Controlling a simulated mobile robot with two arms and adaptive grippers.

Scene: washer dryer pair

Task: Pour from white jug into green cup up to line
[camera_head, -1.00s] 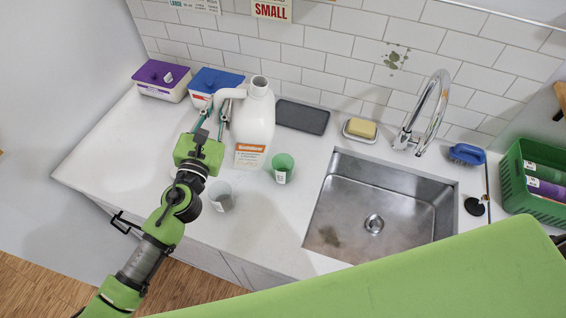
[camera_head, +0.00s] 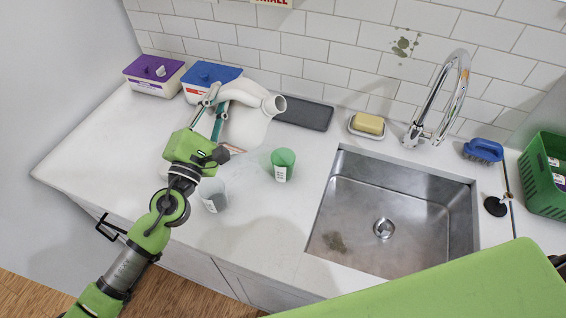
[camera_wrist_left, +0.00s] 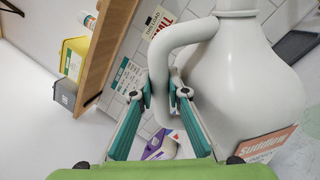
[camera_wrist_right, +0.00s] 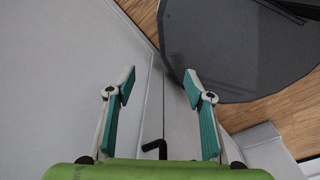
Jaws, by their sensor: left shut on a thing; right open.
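The white jug (camera_head: 245,125) is tilted in the head view, with its mouth (camera_head: 276,105) toward the right. My left gripper (camera_head: 211,102) is shut on its handle; the left wrist view shows the fingers (camera_wrist_left: 164,92) on either side of the handle (camera_wrist_left: 160,65). The green cup (camera_head: 283,160) stands upright on the counter, in front of the jug's mouth and apart from it. It has a white label; I cannot make out a fill line or its contents. No stream of liquid shows. My right gripper (camera_wrist_right: 160,80) is open and empty, away from the jug and cup.
A clear cup (camera_head: 212,193) stands close to my left gripper. The sink (camera_head: 390,215) lies right of the green cup. Purple-lidded (camera_head: 153,75) and blue-lidded (camera_head: 209,80) boxes, a dark tray (camera_head: 305,114) and a soap dish (camera_head: 366,125) line the back.

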